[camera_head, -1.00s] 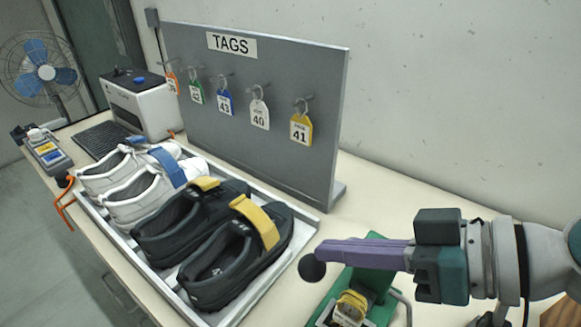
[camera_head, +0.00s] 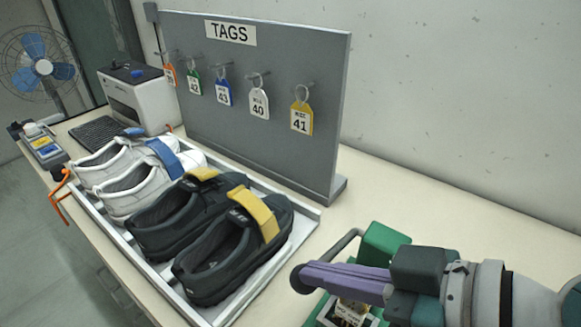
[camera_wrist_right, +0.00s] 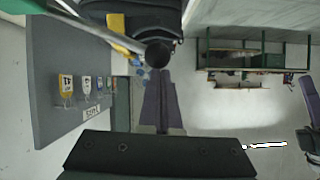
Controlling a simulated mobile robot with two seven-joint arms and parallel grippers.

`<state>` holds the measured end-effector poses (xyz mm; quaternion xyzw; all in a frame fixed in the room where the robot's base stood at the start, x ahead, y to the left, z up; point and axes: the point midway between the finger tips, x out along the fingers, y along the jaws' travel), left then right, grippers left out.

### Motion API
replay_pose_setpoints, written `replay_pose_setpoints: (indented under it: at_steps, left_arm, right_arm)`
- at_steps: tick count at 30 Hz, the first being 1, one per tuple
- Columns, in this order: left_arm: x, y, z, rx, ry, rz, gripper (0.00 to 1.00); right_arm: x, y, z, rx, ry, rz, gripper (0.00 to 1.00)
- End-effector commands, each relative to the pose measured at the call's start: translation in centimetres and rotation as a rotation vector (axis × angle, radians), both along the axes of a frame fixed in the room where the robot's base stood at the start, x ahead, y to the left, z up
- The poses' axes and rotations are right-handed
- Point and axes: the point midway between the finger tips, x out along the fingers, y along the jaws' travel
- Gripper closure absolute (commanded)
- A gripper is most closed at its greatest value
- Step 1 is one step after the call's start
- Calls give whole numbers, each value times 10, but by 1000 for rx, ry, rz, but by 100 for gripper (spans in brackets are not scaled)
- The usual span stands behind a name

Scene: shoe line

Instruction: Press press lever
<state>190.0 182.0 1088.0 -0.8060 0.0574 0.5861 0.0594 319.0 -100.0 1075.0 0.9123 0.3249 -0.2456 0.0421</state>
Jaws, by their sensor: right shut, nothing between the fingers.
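The green press (camera_head: 383,243) stands on the table at the lower right of the head view, partly hidden by my right arm. Its grey lever bar (camera_head: 341,246) slopes down to a dark round knob (camera_head: 299,280); the knob also shows in the right wrist view (camera_wrist_right: 158,53). My right gripper (camera_head: 312,274), with purple fingers, is shut and empty. Its fingertips are at the knob and appear to touch it. A small labelled piece (camera_head: 351,312) sits in the press below the fingers. At the right edge of the wrist view, what looks like my left gripper (camera_wrist_right: 304,113) shows, too small to judge.
A grey tray (camera_head: 231,306) with white and black shoes lies left of the press. A TAGS board (camera_head: 262,110) with several hanging tags stands behind. A label printer (camera_head: 140,102) and keyboard (camera_head: 97,135) are farther left. The table right of the board is clear.

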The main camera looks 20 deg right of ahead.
Motion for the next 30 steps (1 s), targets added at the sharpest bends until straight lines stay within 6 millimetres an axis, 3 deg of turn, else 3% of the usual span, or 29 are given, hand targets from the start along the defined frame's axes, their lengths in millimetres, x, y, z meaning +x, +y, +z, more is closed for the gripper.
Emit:
replay_pose_setpoints:
  at_steps: [1, 12, 30]
  left_arm:
    - [0, 0, -12, 0, 0, 0, 100]
    - [0, 0, -40, 1, 1, -1, 100]
    - [0, 3, -50, 11, 0, -6, 100]
  right_arm:
    - [-4, 4, -14, -30, -18, 3, 100]
    - [-15, 18, -54, -222, -170, 2, 100]
    - [-19, 21, -73, -219, -157, 2, 100]
